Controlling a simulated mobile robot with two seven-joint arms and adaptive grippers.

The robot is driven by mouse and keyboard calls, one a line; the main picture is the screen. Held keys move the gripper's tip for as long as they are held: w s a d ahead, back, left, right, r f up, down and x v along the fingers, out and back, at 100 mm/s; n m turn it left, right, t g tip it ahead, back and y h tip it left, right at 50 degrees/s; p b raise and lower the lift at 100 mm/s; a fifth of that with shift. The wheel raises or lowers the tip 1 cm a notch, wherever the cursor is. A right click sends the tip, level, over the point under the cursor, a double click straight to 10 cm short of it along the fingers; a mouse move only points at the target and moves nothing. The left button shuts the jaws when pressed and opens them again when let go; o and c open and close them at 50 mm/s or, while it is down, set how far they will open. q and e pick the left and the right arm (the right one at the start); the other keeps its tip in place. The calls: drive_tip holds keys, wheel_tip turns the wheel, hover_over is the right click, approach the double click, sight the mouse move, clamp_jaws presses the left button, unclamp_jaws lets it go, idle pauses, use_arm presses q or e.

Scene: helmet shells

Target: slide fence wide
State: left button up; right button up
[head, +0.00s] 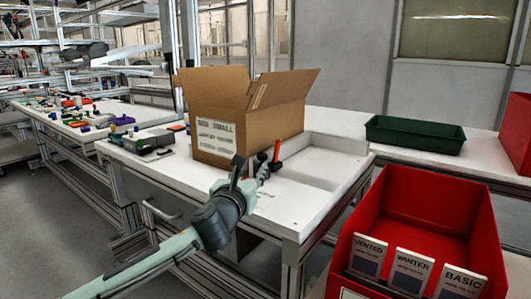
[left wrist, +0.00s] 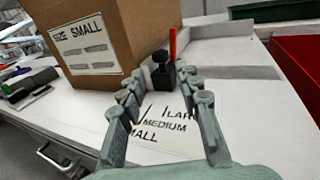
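A black handle (left wrist: 162,76) with an upright red lever (left wrist: 172,45) stands on the white table, close to the front corner of the cardboard box. In the head view the red lever (head: 276,152) shows just past my left gripper (head: 256,172). In the left wrist view my left gripper (left wrist: 165,98) is open, its fingers apart, with the handle ahead between and beyond the tips. I see no contact with it. A low pale strip (left wrist: 226,73) runs right from near the handle; I cannot tell whether it is the fence. My right gripper is not in view.
An open cardboard box (head: 222,150) labelled SMALL stands left of the handle. Printed size words (left wrist: 165,125) lie on the table below the fingers. A green tray (head: 415,134) and a red bin (head: 405,210) with labelled slots are at the right.

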sight(261, 156)
use_arm(q)
drive_tip(key=shift+w+d+r, duration=0.15)
drive_tip(key=shift+w, duration=0.55)
drive_tip(key=x, duration=0.6)
drive_tip(key=shift+w+d, duration=0.1)
drive_tip(key=shift+w, duration=0.1)
drive_tip(key=shift+c, duration=0.5)
clamp_jaws()
